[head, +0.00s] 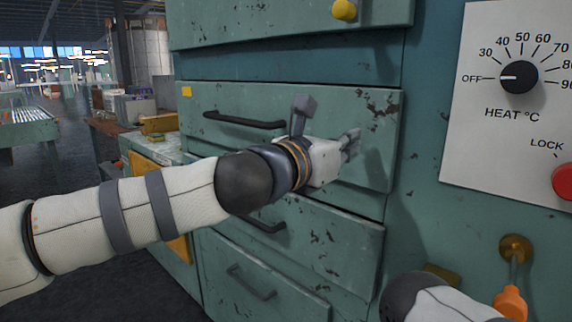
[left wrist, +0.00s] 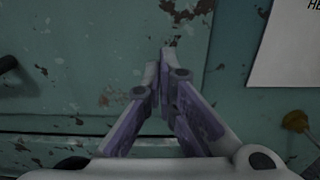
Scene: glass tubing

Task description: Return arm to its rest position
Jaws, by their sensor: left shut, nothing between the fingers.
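My left arm (head: 130,212) comes in from the left in the head view and reaches across the front of a green drawer cabinet. My left gripper (head: 352,143) is in front of a worn drawer face (head: 300,105), to the right of its dark handle (head: 244,121). In the left wrist view the two fingertips (left wrist: 160,62) are together and nothing is between them. I cannot tell if the fingers touch the drawer face. Part of my right arm (head: 440,302) shows at the bottom right of the head view; its gripper is out of view.
A control panel (head: 500,142) with a heat dial (head: 519,77) at OFF and a red button (head: 563,181) is at the right. Below it is a brass fitting with an orange end (head: 510,303). More drawers, including a lower one (head: 260,285), are below my arm. Open hall lies far left.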

